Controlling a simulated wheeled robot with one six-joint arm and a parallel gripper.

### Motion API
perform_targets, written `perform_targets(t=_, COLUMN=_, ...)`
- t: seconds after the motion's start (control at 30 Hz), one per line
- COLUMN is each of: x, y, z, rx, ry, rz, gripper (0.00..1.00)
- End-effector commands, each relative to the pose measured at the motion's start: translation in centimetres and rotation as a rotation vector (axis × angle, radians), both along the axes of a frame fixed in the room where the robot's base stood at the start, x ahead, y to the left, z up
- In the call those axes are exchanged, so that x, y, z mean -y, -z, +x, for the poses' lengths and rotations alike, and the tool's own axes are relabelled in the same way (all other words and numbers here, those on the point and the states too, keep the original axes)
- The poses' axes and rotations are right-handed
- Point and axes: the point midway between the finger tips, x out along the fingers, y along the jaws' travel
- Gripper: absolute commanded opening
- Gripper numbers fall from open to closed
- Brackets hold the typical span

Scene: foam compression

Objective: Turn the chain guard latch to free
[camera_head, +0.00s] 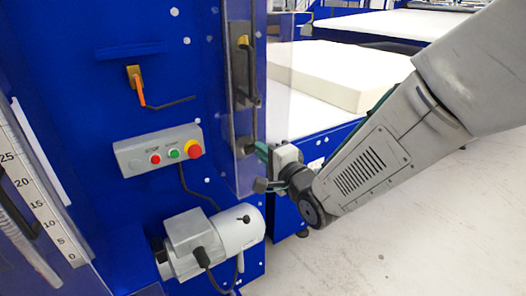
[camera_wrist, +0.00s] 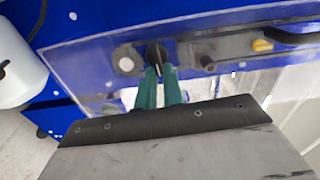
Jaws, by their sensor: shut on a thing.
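The chain guard (camera_head: 278,62) is a clear panel at the edge of the blue machine in the head view. Its latch (camera_wrist: 157,54) appears in the wrist view as a dark upright oval knob on a grey plate. My gripper (camera_head: 262,150) reaches in from the right at the guard's lower edge. In the wrist view the green fingers of my gripper (camera_wrist: 158,74) are close together on the knob, shut on it. The fingers hide the knob's lower part. In the head view the knob is too small to make out clearly.
An orange-handled switch (camera_head: 134,78), a button box (camera_head: 158,150) and a grey motor (camera_head: 210,240) are on the blue machine left of my gripper. A black handle (camera_wrist: 292,36) and yellow piece (camera_wrist: 262,45) lie right of the knob. A foam block (camera_head: 340,75) lies behind.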

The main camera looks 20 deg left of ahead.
Motion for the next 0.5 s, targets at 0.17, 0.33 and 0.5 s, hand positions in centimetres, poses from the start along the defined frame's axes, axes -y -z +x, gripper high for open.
perform_targets(t=0.17, x=0.04, y=0.14, z=0.00, rx=-0.038, ry=0.001, rz=0.031, gripper=0.00)
perform_targets(t=0.33, x=0.04, y=0.18, z=0.00, rx=-0.053, ry=0.001, rz=0.044, gripper=0.00)
perform_targets(t=0.5, x=0.04, y=0.19, z=0.00, rx=-0.055, ry=0.001, rz=0.046, gripper=0.00)
